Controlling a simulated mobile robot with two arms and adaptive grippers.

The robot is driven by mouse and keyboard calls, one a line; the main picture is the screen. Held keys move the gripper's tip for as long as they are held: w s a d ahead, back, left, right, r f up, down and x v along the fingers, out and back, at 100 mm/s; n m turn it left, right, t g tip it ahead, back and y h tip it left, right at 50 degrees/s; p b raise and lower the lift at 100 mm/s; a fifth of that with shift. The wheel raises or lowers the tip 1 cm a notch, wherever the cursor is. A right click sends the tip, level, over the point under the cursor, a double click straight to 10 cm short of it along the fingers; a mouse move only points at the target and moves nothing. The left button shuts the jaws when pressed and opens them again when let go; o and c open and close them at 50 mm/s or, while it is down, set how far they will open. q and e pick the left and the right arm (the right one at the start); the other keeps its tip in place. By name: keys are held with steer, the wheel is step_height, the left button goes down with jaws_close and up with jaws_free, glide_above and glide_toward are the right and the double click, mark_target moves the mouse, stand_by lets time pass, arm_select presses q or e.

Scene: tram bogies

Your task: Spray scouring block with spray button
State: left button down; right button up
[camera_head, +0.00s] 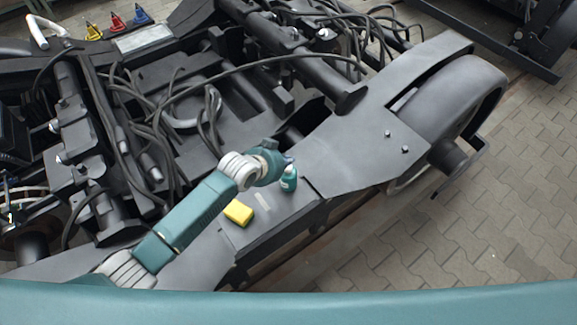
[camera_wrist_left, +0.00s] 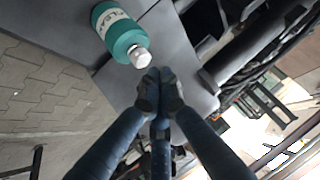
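The yellow scouring block (camera_head: 238,212) lies on the flat grey frame of the bogie. The teal spray bottle (camera_head: 289,182) stands to its right on the same surface; its top is partly hidden by my left gripper in the head view. In the left wrist view the bottle (camera_wrist_left: 118,32) shows a white label and a white spray button (camera_wrist_left: 140,57) at its top. My left gripper (camera_wrist_left: 160,82) has its fingertips together, close to the button and apparently not around the bottle. In the head view the left gripper (camera_head: 286,161) is at the bottle's top. My right gripper is not in view.
Black cables (camera_head: 205,110) and bogie parts fill the area behind the arm. A large wheel (camera_head: 450,100) is at the right. Small red, yellow and blue items (camera_head: 115,21) stand at the back left. Paved floor (camera_head: 500,210) is open at the right.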

arm_select(q)
steer(key=shift+f, duration=0.1)
stand_by(0.6)
steer(key=shift+f, duration=0.3)
steer(key=shift+f+b, duration=0.4)
steer(key=shift+f, duration=0.05)
stand_by(0.6)
steer(key=shift+f, duration=0.1)
stand_by(0.4)
steer(key=shift+r+p, duration=0.95)
